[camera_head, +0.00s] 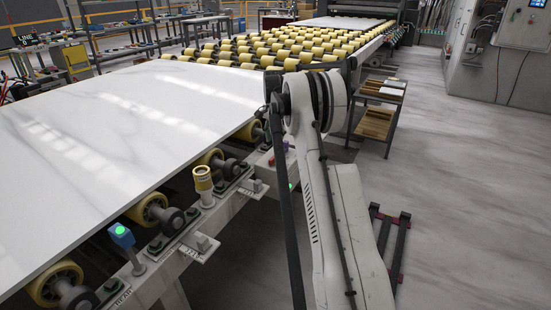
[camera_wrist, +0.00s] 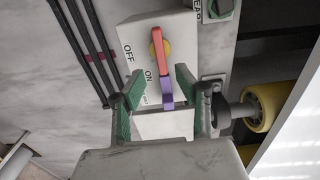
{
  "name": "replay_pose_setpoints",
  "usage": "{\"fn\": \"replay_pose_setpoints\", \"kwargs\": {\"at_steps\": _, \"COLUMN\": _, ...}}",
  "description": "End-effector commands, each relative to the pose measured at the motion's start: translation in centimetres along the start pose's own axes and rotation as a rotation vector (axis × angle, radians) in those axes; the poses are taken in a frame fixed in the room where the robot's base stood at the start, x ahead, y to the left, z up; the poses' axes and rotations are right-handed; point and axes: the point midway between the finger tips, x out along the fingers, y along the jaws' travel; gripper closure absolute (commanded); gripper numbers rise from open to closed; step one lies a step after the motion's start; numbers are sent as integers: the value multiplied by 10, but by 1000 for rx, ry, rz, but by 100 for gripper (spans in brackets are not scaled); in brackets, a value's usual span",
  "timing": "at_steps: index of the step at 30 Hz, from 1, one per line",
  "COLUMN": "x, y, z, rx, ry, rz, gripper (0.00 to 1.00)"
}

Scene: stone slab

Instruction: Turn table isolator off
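The table isolator (camera_wrist: 185,32) is a pale box with OFF and ON lettering in the wrist view. Its rotary switch has a yellow disc (camera_wrist: 165,50) and a long red handle (camera_wrist: 159,53) with a purple end section (camera_wrist: 167,92). The handle lies nearly lengthwise in the picture, its purple end toward my gripper, closer to the ON lettering than to OFF. My gripper (camera_wrist: 157,73) is open, its green-padded fingers on either side of the handle with visible gaps. I cannot tell the depth between the fingertips and the handle. In the head view the gripper is hidden.
The stone slab (camera_head: 130,115) lies on the roller table with yellow rollers (camera_head: 148,210). A blue button post (camera_head: 122,236) and a yellow post (camera_head: 204,180) stand along its frame. A small shelf rack (camera_head: 378,120) stands beyond my arm.

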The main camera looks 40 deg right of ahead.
Motion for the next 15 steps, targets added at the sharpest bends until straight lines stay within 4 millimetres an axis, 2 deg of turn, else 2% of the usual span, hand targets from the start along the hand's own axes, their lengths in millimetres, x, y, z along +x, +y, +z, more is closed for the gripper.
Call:
{"fn": "replay_pose_setpoints", "kwargs": {"at_steps": 1, "x": 12, "y": 0, "z": 0, "rx": 0, "ry": 0, "rz": 0, "gripper": 68}}
{"fn": "replay_pose_setpoints", "kwargs": {"at_steps": 6, "x": 44, "y": 0, "z": 0, "rx": 0, "ry": 0, "rz": 0, "gripper": 68}}
{"fn": "replay_pose_setpoints", "kwargs": {"at_steps": 15, "x": 83, "y": 0, "z": 0, "rx": -1, "ry": 0, "rz": 0, "gripper": 68}}
